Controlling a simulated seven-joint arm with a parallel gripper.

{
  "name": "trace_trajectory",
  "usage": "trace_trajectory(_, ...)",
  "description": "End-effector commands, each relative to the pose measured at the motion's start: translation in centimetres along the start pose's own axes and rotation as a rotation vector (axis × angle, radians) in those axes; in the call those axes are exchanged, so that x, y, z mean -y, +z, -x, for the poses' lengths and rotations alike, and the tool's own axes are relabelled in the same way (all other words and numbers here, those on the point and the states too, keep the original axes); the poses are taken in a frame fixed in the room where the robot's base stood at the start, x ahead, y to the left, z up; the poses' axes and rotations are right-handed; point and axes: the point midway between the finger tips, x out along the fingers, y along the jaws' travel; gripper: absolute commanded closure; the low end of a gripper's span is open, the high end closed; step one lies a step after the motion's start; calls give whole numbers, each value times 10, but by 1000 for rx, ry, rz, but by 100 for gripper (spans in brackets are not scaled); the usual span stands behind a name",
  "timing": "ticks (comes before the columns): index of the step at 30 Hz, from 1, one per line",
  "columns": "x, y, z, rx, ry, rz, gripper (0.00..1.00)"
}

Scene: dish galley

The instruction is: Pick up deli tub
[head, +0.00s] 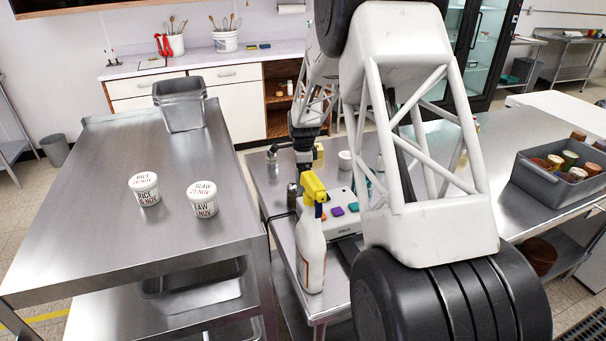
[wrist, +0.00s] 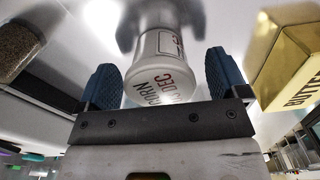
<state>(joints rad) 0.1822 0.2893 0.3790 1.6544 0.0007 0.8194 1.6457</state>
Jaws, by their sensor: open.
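A white deli tub (wrist: 165,78) with CORN and DEC lettering on its lid shows in the wrist view. It lies between the two blue fingers of my gripper (wrist: 161,84), with a gap on each side. My gripper is open and holds nothing. In the head view my gripper (head: 304,158) is low over the middle steel table, and the corn tub is hidden behind it. Two other white deli tubs, rice (head: 146,189) and slaw (head: 202,200), stand on the left steel cart.
A yellow butter box (wrist: 290,62) is close on the right of my gripper and a dark jar (wrist: 18,48) on the left. A grey bin of jars (head: 545,190) sits right.

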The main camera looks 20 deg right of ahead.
Motion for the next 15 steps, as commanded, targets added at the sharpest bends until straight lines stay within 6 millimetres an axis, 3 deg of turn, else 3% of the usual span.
trace_trajectory(15, 0, 0, -7, 0, -1, 0, 8)
